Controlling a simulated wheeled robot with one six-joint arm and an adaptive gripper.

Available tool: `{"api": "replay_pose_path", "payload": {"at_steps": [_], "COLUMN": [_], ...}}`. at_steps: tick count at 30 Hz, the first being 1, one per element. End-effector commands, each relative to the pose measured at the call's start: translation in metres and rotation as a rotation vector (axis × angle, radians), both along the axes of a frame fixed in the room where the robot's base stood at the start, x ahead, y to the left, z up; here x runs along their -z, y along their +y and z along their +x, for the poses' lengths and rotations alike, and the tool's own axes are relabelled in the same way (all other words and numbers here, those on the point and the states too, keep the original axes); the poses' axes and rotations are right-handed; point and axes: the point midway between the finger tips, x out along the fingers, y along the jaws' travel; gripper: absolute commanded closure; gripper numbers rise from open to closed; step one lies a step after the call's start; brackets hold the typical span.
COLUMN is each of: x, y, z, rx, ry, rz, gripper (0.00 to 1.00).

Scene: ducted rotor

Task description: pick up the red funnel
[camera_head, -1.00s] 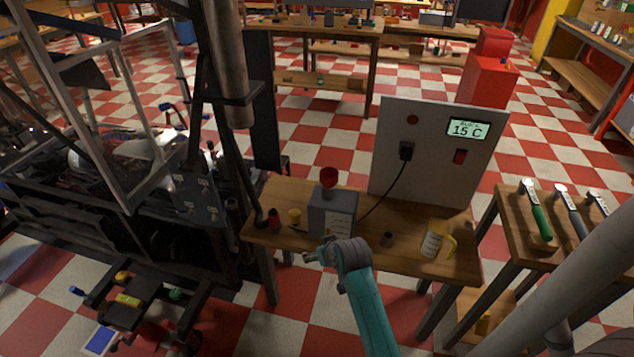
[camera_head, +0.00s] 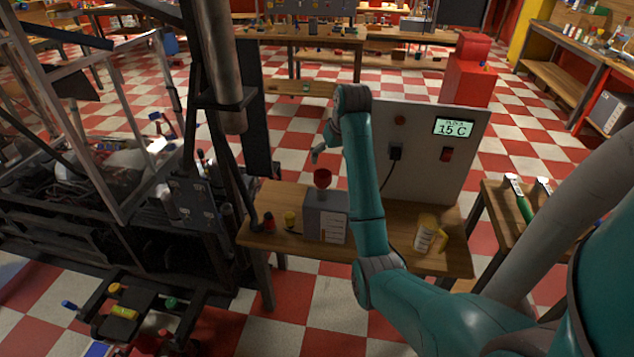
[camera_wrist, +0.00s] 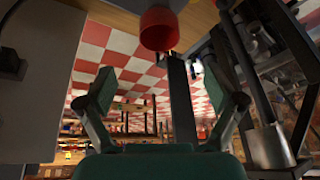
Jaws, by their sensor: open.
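The red funnel (camera_head: 322,178) sits upright on top of a grey box (camera_head: 326,216) on the wooden table. My gripper (camera_head: 315,157) is just above and slightly left of the funnel in the head view, small and partly hidden by my own arm. In the wrist view my gripper (camera_wrist: 158,76) is open, with its two fingers apart and nothing between them. The funnel also shows in the wrist view (camera_wrist: 158,30), at the top centre, beyond the fingertips and roughly in line with the gap. They look apart.
A grey panel (camera_head: 420,150) with a 15 C display stands behind the box on the table (camera_head: 400,210). A yellow-handled jug (camera_head: 427,235) is at right. A small yellow item (camera_head: 290,219) and a dark red one (camera_head: 268,222) are at left. A dark metal frame (camera_head: 190,190) stands left of the table.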

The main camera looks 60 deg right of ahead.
Motion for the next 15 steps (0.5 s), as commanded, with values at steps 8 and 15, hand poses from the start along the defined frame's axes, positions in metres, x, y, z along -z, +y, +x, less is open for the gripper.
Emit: {"api": "replay_pose_path", "payload": {"at_steps": [8, 15], "x": [0.034, 0.051], "y": [-0.006, -0.01], "z": [0.011, 0.018], "rx": [0.0, 0.0], "ry": [0.005, 0.002], "rz": [0.006, 0.003], "gripper": [0.07, 0.07]}}
